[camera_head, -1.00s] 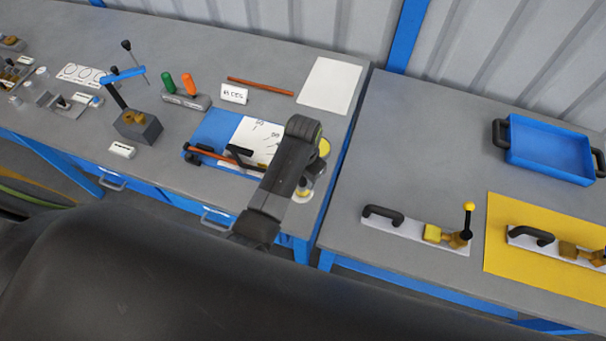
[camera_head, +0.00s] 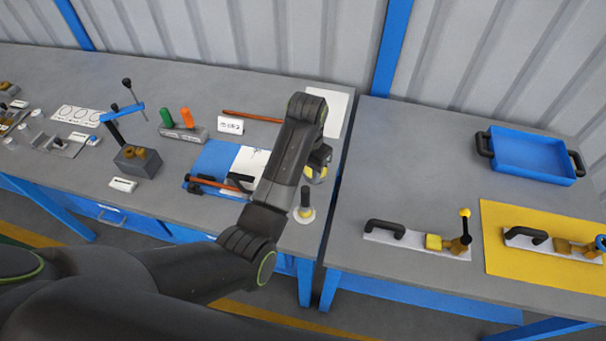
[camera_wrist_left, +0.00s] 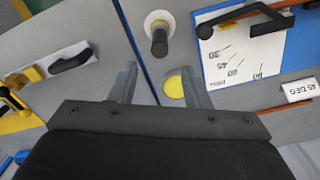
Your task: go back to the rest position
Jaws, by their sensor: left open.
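My left gripper (camera_head: 318,162) is above the front right part of the left bench, mostly hidden behind my own arm in the head view. In the left wrist view the two fingers (camera_wrist_left: 160,82) are apart with nothing held between them. A black-handled piece on a white round base (camera_head: 305,206) stands on the bench just in front of the gripper; it also shows beyond the fingers in the left wrist view (camera_wrist_left: 158,38). A yellow disc (camera_wrist_left: 175,86) lies below, between the fingers. My right gripper is out of view.
A blue angle board (camera_head: 212,160) lies left of my arm, with a clamp stand (camera_head: 137,160) beyond. A gap separates the benches. The right bench (camera_head: 400,165) holds a blue tray (camera_head: 532,157), a yellow mat (camera_head: 500,262) and handled fixtures (camera_head: 415,240); its middle is clear.

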